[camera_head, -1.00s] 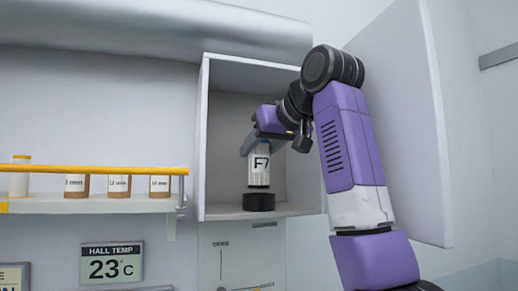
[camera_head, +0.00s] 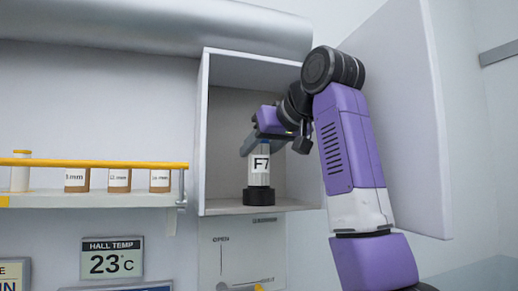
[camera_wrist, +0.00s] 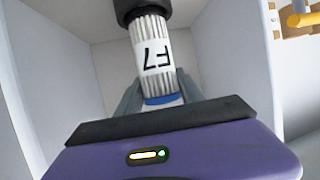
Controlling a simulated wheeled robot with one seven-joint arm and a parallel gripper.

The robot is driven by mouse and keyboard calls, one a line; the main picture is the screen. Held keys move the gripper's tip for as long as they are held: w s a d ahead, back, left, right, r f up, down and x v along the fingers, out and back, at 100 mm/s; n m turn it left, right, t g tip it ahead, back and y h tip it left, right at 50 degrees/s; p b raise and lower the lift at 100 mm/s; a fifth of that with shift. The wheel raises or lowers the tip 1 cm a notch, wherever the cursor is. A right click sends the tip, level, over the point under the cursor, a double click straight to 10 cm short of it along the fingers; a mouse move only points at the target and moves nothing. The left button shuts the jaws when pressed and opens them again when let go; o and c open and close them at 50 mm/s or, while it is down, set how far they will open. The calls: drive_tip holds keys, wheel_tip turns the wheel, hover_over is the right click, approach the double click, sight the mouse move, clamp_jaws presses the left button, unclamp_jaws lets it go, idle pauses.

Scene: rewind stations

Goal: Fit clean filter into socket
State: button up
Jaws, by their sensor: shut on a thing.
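My gripper (camera_head: 259,141) is shut on the filter's upper end, near a blue band (camera_wrist: 163,100).
The open cabinet (camera_head: 205,140) has side walls close around my gripper, and its door (camera_head: 405,120) stands open at right, behind my arm. A shelf (camera_head: 90,200) with a yellow rail and several labelled jars is at left. A temperature sign (camera_head: 112,259) hangs below it.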

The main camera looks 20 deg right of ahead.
sight(264, 159)
drive_tip(key=shift+f+b, duration=1.1)
drive_tip(key=shift+f, duration=0.65)
drive_tip(key=o, duration=1.5)
drive_tip(key=b+v, duration=0.2)
drive_tip(key=v, duration=0.6)
